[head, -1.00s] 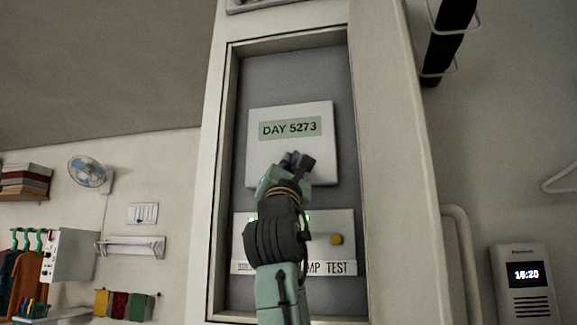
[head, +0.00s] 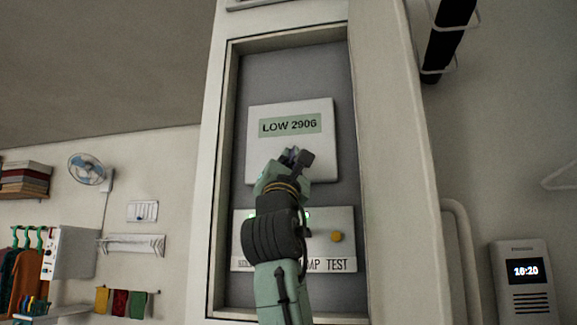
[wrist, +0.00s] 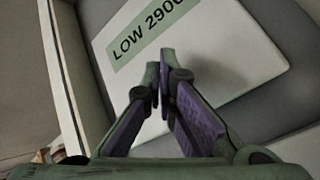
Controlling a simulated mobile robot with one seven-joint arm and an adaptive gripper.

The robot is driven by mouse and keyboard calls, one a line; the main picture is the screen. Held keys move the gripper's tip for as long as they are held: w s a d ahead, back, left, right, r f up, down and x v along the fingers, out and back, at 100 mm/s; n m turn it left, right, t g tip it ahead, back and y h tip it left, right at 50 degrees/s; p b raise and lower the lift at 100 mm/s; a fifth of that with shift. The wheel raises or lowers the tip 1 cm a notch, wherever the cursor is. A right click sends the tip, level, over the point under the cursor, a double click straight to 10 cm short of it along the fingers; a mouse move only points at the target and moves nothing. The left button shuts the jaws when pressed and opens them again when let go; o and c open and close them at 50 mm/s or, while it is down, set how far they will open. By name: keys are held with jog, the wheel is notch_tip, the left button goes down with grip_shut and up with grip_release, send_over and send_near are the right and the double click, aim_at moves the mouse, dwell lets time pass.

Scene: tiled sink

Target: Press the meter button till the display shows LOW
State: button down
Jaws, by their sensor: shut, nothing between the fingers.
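The white meter (head: 319,150) is mounted in a recessed grey panel, and its green display (head: 290,125) reads LOW 2906. The meter also shows in the wrist view (wrist: 235,60), with the display (wrist: 150,32) partly cut off at the top. My gripper (head: 291,156) is shut and empty in front of the meter's lower half. In the wrist view its fingertips (wrist: 164,68) are together over the meter's face, below the display. The meter button is not visible, and I cannot tell whether the fingertips touch the meter.
Below the meter is a second white plate (head: 325,222) with a yellow knob (head: 337,237) and a label ending in "MP TEST", partly hidden by my arm. The raised panel frame (head: 229,180) borders the recess. An intercom (head: 526,285) is at right.

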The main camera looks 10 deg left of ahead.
jog(key=shift+s, duration=0.2)
jog(key=shift+s+b, duration=0.85)
jog(key=shift+s, duration=1.6)
